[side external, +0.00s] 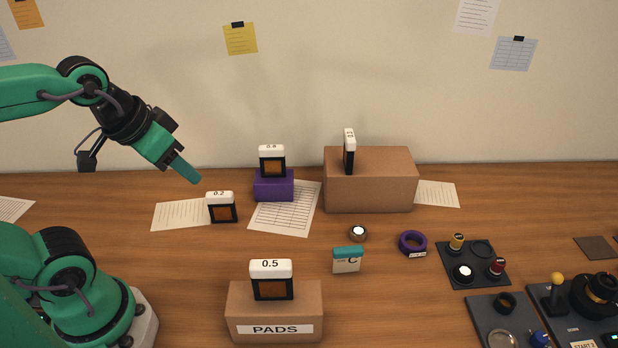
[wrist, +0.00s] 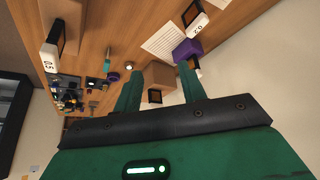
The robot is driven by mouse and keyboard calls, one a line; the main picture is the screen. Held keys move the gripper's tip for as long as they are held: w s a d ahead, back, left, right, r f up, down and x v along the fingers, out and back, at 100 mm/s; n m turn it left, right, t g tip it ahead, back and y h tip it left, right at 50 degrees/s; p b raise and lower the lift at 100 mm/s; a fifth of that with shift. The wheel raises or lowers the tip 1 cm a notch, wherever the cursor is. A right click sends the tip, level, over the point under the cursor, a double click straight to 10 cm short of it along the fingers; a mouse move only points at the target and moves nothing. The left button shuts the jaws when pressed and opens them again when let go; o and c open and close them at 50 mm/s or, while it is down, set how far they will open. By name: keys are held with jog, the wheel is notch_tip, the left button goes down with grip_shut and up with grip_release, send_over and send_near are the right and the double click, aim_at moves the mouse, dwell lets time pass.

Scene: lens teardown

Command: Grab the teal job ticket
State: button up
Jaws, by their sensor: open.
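The teal job ticket (side external: 347,262) is a small white card with a teal top edge and a letter C. It stands upright on the wooden table, right of and behind the PADS box. It looks small in the wrist view (wrist: 107,65), left of my fingers. My gripper (side external: 186,172) is high above the table at the left, well apart from the ticket and angled down to the right. In the wrist view its two green fingers (wrist: 158,85) are spread with nothing held between them.
The PADS box (side external: 274,315) carries a 0.5 block (side external: 271,279). A 0.2 block (side external: 221,207) stands below my gripper. Behind are a purple block (side external: 274,187) and a cardboard box (side external: 385,185). A small lens (side external: 358,233) and purple ring (side external: 412,243) lie near the ticket.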

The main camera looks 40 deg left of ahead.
jog(key=o, duration=0.9)
jog(key=m+g, duration=0.6)
jog(key=m, duration=2)
send_near(348, 248)
jog(key=f, duration=0.5)
jog(key=shift+s+a+f, duration=0.2)
jog(key=shift+d+f, duration=0.25)
jog(key=shift+f, duration=0.05)
